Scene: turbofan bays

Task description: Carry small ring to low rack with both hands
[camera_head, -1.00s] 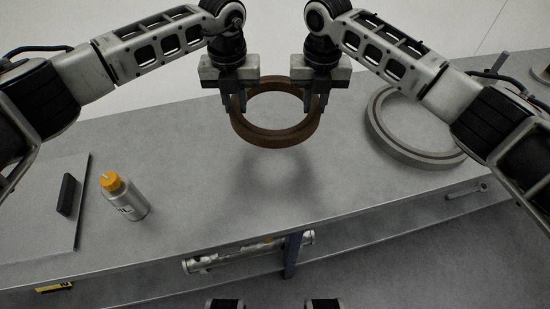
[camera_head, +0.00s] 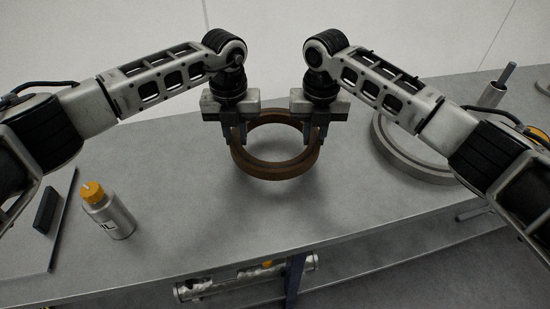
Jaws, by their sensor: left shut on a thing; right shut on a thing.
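The small ring (camera_head: 275,172) is brown and sits level between my two grippers, above the grey table (camera_head: 200,240), with a shadow under it. My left gripper (camera_head: 239,137) is shut on the ring's left side. My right gripper (camera_head: 314,138) is shut on its right side. The fingers partly hide the ring's far left and far right rim. I cannot make out a low rack for certain; a lower shelf (camera_head: 400,275) shows below the table's front edge.
A larger grey ring (camera_head: 405,160) lies at the right, partly behind my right arm. A bottle with an orange cap (camera_head: 109,212) stands at the left beside a dark block (camera_head: 46,210). A metal tube (camera_head: 245,279) lies below the table edge near a blue post (camera_head: 294,278). A metal cylinder (camera_head: 495,90) stands far right.

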